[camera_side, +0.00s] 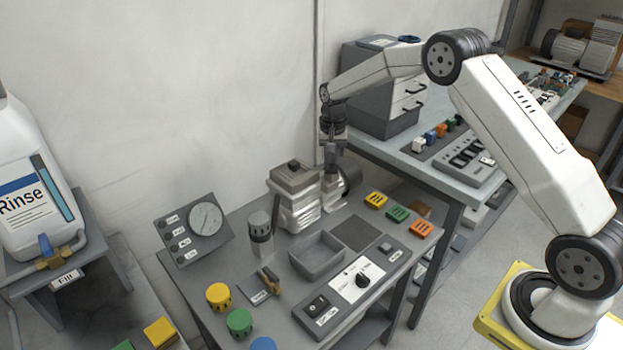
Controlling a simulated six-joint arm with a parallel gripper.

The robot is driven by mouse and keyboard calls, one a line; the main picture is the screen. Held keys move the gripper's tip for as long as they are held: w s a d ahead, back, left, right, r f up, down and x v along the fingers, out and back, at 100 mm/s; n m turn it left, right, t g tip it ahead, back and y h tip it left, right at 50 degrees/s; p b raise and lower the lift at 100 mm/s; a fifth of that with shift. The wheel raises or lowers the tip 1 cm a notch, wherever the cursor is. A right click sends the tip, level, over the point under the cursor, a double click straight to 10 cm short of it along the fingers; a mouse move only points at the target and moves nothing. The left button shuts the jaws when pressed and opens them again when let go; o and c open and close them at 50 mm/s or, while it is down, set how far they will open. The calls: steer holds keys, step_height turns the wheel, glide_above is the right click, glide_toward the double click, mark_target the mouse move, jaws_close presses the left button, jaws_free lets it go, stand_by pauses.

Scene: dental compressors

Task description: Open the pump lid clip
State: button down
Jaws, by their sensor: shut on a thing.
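The pump (297,208) is a light grey ribbed unit with a darker, boxy lid (294,175) on top. It stands upright at the back of the grey bench. My gripper (331,176) points down at the right side of the pump, close against its lid and body. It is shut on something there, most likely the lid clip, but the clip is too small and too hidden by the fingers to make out. The lid appears to sit level on the pump. A dark round motor part (350,176) shows just right of my gripper.
A gauge panel (196,228) stands left. Yellow, green and orange blocks (397,213) lie right. A higher table (453,190) with drawers is behind right.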

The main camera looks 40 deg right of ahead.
mark_target(332, 162)
stand_by(0.3)
steer(key=c, duration=0.6)
jaws_free()
steer(key=shift+r, duration=0.15)
steer(key=shift+r, duration=3.8)
steer(key=shift+s+a, duration=0.1)
steer(key=shift+s+a+r+n, duration=0.1)
steer(key=shift+s+a+n, duration=0.2)
steer(key=shift+s+a, duration=0.15)
steer(key=s+a+f+n+t, duration=0.1)
steer(key=s+a+n, duration=0.3)
steer(key=s, duration=0.9)
steer(key=s+a+f+n+t, duration=0.1)
steer(key=s+a+n, duration=0.2)
steer(key=s, duration=1.1)
steer(key=a, duration=0.3)
steer(key=shift+f+n+t, duration=0.3)
steer(key=shift+n, duration=0.1)
